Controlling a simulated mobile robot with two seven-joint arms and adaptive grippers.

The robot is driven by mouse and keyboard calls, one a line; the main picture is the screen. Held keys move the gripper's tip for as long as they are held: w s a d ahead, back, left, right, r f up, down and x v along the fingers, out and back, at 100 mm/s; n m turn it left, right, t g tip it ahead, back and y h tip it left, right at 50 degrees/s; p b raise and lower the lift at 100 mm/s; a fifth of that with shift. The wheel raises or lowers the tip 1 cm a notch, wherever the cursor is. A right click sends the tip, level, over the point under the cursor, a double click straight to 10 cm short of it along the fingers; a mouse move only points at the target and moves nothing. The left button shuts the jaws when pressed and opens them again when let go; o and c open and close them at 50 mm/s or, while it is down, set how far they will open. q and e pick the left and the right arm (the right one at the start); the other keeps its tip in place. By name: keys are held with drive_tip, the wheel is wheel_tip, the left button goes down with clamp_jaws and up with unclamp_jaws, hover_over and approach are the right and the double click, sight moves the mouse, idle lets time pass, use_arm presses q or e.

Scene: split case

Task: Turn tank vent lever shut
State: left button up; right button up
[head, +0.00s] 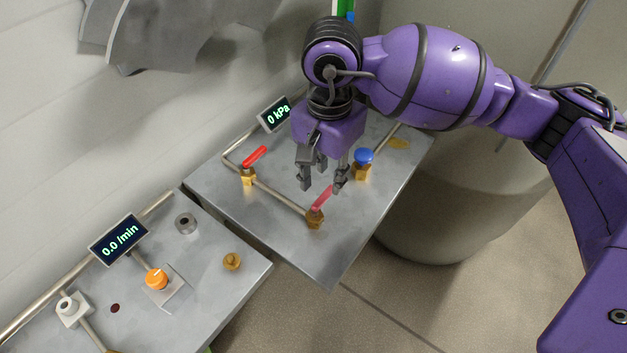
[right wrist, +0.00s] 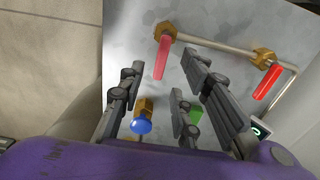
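Two red levers on brass valves sit on the right metal panel; no label shows which one is the tank vent. The near red lever (head: 322,198) points up and right from its valve (head: 315,219). The far red lever (head: 255,156) is on a valve (head: 248,178) to the left. My right gripper (head: 322,183) is open and points down at the near lever. In the right wrist view this lever (right wrist: 162,57) shows beyond and between the open fingers; contact cannot be told. The other lever (right wrist: 267,83) is right of the fingers. My left gripper is not in view.
A blue knob (head: 363,157) on a brass fitting stands right of my gripper. A pipe (head: 282,200) joins the two valves. A display (head: 274,114) reads 0 kPa. A separate left panel (head: 215,270) carries an orange knob (head: 156,278) and a 0.0 /min display (head: 119,239).

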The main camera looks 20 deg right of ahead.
sight(324, 195)
wheel_tip(324, 195, down, 5)
drive_tip(key=shift+a, duration=0.1)
drive_tip(key=shift+c, duration=0.2)
clamp_jaws()
